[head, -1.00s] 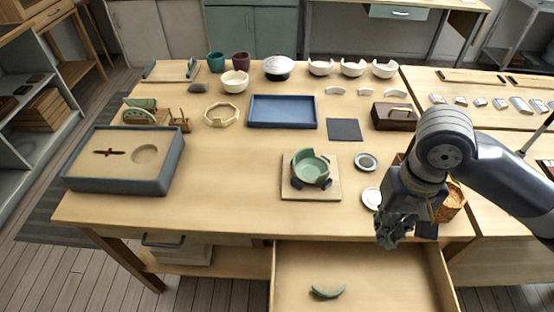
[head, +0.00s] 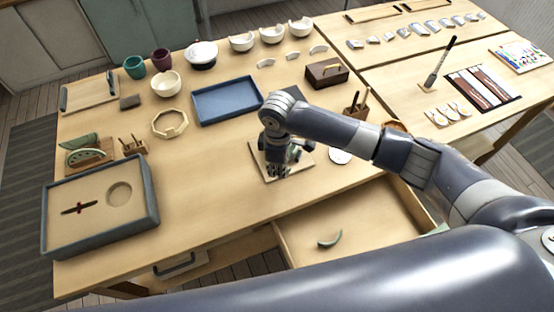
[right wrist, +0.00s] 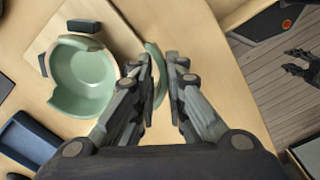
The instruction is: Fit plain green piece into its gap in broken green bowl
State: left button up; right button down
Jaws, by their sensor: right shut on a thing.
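The broken green bowl (right wrist: 82,82) sits among dark pads on a square wooden board (head: 268,177). In the head view my right gripper (head: 282,163) is over the board and hides most of the bowl. Another curved green piece (head: 330,240) lies in the open drawer. My left gripper (right wrist: 300,64) seems to show small at the right of the wrist view, its fingers apart.
The open drawer (head: 375,228) juts out at the table's front. A blue tray (head: 227,101) lies behind the board, and a white disc (head: 340,157) lies to its right. A grey-rimmed box (head: 100,208) stands at left. The table between box and board is clear.

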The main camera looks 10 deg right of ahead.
jog(key=shift+w+a+f, duration=0.2)
jog(key=shift+f, duration=0.05)
jog(key=shift+w+d+f+n+b, duration=0.15)
jog(key=shift+w+n+b, duration=0.15)
jog(key=shift+b, duration=0.35)
jog(key=shift+w+d+f+b, duration=0.1)
jog(key=shift+w+d+b, duration=0.15)
jog(key=shift+w+b, duration=0.55)
jog(key=shift+w+d+b, duration=0.15)
jog(key=shift+w+b, duration=0.2)
jog(key=shift+b, duration=0.35)
jog(key=shift+w, duration=0.25)
jog(key=shift+w+d, duration=0.25)
jog(key=shift+w, duration=0.25)
pick_arm(q)
jog(key=shift+w+a+f, duration=0.15)
jog(key=shift+a+f, duration=0.05)
jog(key=shift+f, duration=0.45)
jog(key=shift+w+a+f, duration=0.1)
jog(key=shift+a+f, duration=0.1)
jog(key=shift+f, duration=0.4)
jog(key=shift+w+a+f, duration=0.15)
jog(key=shift+a+f, duration=0.05)
jog(key=shift+f, duration=0.45)
pick_arm(e)
jog(key=shift+w+d, duration=0.15)
jog(key=shift+w, duration=0.45)
